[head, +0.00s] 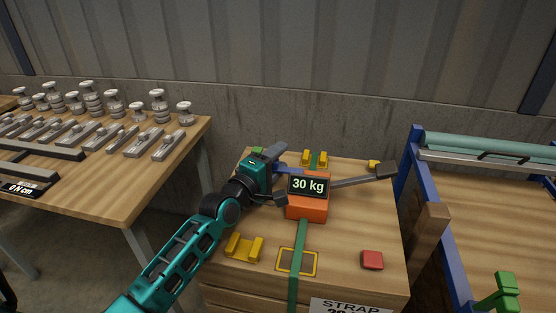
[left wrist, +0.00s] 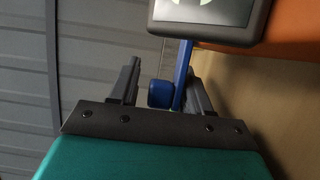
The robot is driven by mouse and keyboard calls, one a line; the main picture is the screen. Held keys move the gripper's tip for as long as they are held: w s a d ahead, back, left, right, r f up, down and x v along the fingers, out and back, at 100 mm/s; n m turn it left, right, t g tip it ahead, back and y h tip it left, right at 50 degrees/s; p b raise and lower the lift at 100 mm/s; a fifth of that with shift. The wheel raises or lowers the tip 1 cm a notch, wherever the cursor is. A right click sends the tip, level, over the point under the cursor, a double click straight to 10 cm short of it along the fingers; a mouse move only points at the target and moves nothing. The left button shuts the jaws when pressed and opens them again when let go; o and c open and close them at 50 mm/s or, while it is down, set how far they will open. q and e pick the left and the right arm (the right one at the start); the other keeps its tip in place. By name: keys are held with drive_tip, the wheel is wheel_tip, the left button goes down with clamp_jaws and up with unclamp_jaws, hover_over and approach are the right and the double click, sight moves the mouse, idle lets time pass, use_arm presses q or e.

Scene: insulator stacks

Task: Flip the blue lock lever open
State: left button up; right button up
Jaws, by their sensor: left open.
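The blue lock lever (head: 288,170) sticks out to the left from the orange strap tensioner (head: 307,208), which carries a "30 kg" display (head: 308,185). In the left wrist view the blue lever (left wrist: 183,75) has a rounded blue end (left wrist: 160,94) that lies between the two fingers. My left gripper (head: 280,174) is open around the lever's end, left of the display; it also shows in the left wrist view (left wrist: 163,88). A gap shows between the left finger and the lever. I cannot tell whether the right finger touches it. My right gripper is out of view.
The green strap (head: 299,262) runs over the wooden crate top (head: 345,235). Yellow brackets (head: 244,247) and a red block (head: 372,260) sit there. A table (head: 120,190) with insulators stands left, a blue frame (head: 400,190) right.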

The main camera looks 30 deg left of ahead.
use_arm(q)
drive_tip(key=shift+w, duration=0.1)
drive_tip(key=shift+c, duration=0.5)
drive_tip(key=shift+r, duration=0.1)
clamp_jaws()
